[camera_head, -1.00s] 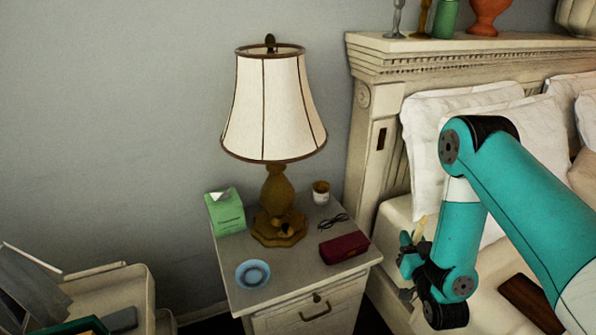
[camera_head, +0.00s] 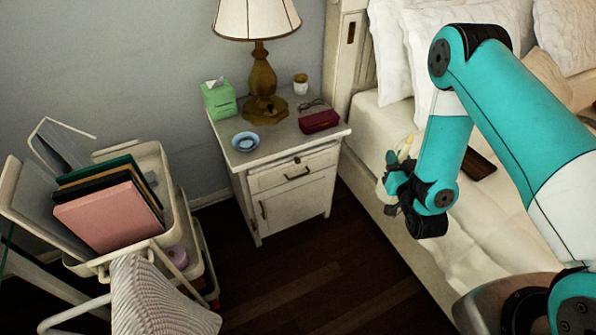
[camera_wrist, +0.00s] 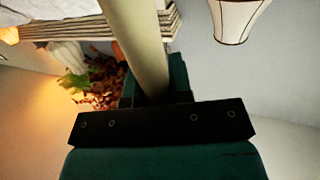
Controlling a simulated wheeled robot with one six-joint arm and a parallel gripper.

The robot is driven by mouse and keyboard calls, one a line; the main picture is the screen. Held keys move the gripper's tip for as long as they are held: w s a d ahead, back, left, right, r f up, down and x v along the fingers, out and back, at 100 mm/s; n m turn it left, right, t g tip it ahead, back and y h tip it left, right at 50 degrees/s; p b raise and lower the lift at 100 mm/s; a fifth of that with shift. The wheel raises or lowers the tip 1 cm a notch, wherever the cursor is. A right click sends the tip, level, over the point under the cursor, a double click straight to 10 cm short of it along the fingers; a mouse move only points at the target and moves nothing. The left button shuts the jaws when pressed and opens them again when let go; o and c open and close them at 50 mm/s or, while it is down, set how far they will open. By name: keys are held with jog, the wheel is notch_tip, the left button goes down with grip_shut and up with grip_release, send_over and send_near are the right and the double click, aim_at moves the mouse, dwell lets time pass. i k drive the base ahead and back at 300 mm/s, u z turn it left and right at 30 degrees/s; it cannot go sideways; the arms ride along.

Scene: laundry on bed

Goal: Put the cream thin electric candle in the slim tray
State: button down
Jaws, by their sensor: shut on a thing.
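My gripper (camera_head: 396,178) is held in the air beside the bed, shut on the cream thin electric candle (camera_head: 404,147), which points up from the jaws. In the wrist view the candle (camera_wrist: 142,45) is a pale, smooth stick between the jaws of my gripper (camera_wrist: 155,88); its far end runs out of the picture. I cannot make out a slim tray for certain. A dark brown flat thing (camera_head: 478,165) lies on the bed, partly behind my arm, and I cannot tell whether it is a tray.
A white nightstand (camera_head: 292,190) holds a lamp (camera_head: 263,80), a green tissue box (camera_head: 219,101), a blue dish (camera_head: 246,141), a dark red case (camera_head: 319,122), glasses and a small cup. A cart (camera_head: 165,205) with folders stands left. Dark floor lies clear between cart and bed (camera_head: 375,200).

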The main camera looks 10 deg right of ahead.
aim_at(468, 166)
jog(key=k, duration=0.75)
jog(key=z, duration=0.55)
jog(key=i, duration=1.8)
jog(key=u, duration=1.75)
